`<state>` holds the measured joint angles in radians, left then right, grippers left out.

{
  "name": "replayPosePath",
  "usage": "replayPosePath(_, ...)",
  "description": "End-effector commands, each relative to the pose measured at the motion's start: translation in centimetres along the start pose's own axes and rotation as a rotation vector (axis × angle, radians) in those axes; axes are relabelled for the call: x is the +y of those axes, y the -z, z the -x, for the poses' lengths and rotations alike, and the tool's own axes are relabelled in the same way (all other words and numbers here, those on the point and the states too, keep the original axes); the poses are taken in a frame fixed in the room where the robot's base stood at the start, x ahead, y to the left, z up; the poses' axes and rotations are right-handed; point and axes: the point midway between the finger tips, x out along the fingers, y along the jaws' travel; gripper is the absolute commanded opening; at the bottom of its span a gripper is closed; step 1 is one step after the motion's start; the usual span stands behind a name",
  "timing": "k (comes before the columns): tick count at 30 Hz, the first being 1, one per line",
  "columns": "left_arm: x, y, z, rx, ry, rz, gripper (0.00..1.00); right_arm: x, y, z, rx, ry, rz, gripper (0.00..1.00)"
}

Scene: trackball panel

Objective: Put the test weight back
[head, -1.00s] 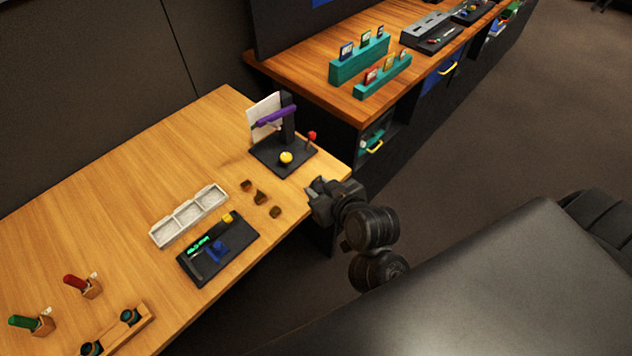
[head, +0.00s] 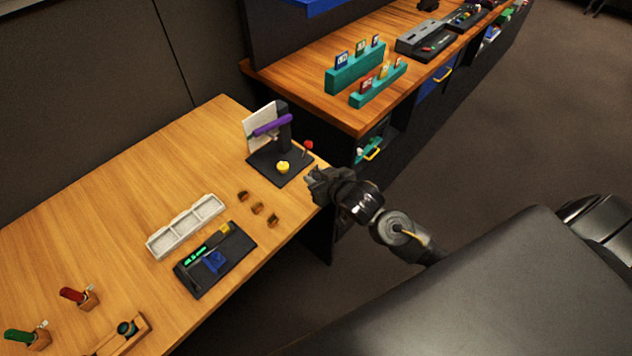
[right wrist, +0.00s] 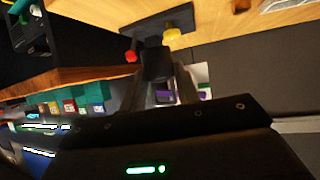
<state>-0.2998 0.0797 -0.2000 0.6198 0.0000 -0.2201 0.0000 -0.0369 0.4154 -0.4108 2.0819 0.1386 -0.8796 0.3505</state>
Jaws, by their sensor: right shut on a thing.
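My right gripper (head: 314,180) is at the right edge of the wooden table, just in front of the black stand. In the right wrist view its fingers (right wrist: 160,85) are shut on a dark, roughly cylindrical piece (right wrist: 157,63), which appears to be the test weight. In the head view this piece cannot be made out against the dark gripper. A wooden rack (head: 122,342) at the lower left holds a dark round piece (head: 127,328). A black device (head: 238,245) has a green display and a blue part. My left gripper is not in view.
The black stand (head: 262,165) carries a purple bar, a yellow ball (head: 283,167) and a red-topped stick (head: 308,146) close to my right gripper. Small brown pieces (head: 257,208) and a pale tray (head: 187,226) lie nearer. Teal card holders (head: 355,68) stand on the farther counter.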

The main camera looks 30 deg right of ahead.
Motion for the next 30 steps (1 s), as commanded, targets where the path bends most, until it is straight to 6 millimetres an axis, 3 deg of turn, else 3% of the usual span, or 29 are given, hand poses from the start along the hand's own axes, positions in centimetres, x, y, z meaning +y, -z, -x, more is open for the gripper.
replayPosePath(3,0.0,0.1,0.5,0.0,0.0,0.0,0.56,0.8,-1.4,-2.5,-0.005,0.001,-0.002,0.08)
replayPosePath(9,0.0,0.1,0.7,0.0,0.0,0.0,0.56,1.6,-2.5,-4.7,-0.002,0.004,-0.003,0.08)
replayPosePath(17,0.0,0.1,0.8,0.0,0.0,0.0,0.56,1.9,-3.0,-5.5,-0.003,0.003,-0.003,0.08)
replayPosePath(24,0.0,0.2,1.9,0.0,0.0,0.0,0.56,1.9,-5.4,-6.9,-0.003,0.003,-0.004,0.08)
replayPosePath(30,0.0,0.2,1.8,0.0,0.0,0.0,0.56,1.9,-5.7,-7.0,-0.001,0.004,-0.004,0.08)
